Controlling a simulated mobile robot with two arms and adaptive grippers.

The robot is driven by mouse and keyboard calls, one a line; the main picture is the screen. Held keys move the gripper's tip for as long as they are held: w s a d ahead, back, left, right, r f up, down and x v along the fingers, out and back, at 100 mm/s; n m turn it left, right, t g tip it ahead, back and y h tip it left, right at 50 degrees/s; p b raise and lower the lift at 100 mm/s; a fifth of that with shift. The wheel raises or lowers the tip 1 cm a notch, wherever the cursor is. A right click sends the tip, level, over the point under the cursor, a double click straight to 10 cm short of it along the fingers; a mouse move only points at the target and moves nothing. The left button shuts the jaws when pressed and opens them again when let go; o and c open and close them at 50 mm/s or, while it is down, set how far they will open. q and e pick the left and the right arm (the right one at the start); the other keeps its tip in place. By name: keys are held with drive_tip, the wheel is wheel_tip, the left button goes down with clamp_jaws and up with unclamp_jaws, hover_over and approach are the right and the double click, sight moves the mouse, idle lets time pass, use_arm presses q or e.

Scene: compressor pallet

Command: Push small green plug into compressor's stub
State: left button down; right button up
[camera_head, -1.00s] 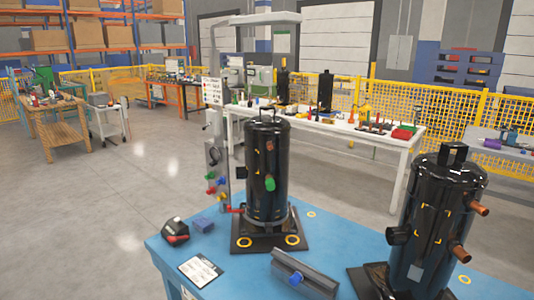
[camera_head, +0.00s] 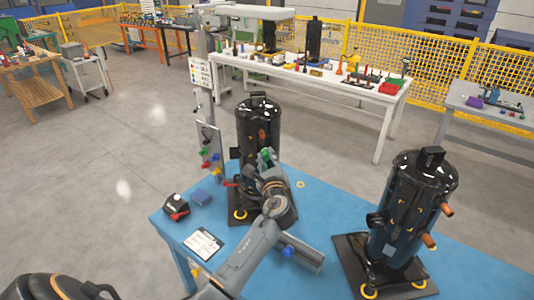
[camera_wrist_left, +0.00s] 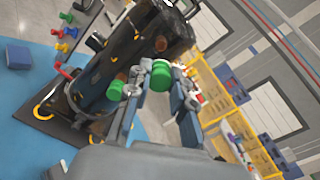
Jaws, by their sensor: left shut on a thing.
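My left gripper (camera_head: 266,164) reaches in front of the near-left black compressor (camera_head: 257,116). In the left wrist view, the gripper (camera_wrist_left: 159,80) is shut on a small green plug (camera_wrist_left: 160,76) held at its fingertips. The compressor (camera_wrist_left: 100,83) stands to the left of the plug there. A copper stub (camera_wrist_left: 161,43) on it shows just above the plug, apart from it in the picture. Another green plug (camera_wrist_left: 114,90) sits on the compressor beside the left finger. In the head view, a copper stub (camera_head: 262,134) shows above the gripper, which hides the compressor's lower front. My right gripper is out of view.
On the blue table (camera_head: 325,212), a second black compressor (camera_head: 408,208) stands to the right. A blue block (camera_head: 201,196) and panel with coloured plugs (camera_head: 209,150) are to the left.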

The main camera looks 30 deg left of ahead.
sight(265, 149)
use_arm(q)
drive_tip(key=shift+d, duration=0.1)
drive_tip(key=shift+r+p, duration=0.1)
drive_tip(key=shift+p, duration=0.2)
drive_tip(key=shift+w+a, duration=0.2)
drive_tip(key=shift+a, duration=0.1)
drive_tip(key=shift+b+x, duration=0.85)
drive_tip(key=shift+x, duration=1.35)
drive_tip(key=shift+w+a, duration=0.2)
drive_tip(key=shift+w, duration=0.1)
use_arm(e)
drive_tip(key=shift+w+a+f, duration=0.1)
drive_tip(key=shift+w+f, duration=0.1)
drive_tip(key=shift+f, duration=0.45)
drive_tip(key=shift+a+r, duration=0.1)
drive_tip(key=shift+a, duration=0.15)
use_arm(q)
drive_tip(key=shift+p, duration=0.35)
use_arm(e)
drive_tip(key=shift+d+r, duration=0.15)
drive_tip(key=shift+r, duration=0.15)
use_arm(q)
drive_tip(key=shift+b+x, duration=0.6)
drive_tip(key=shift+x, duration=0.8)
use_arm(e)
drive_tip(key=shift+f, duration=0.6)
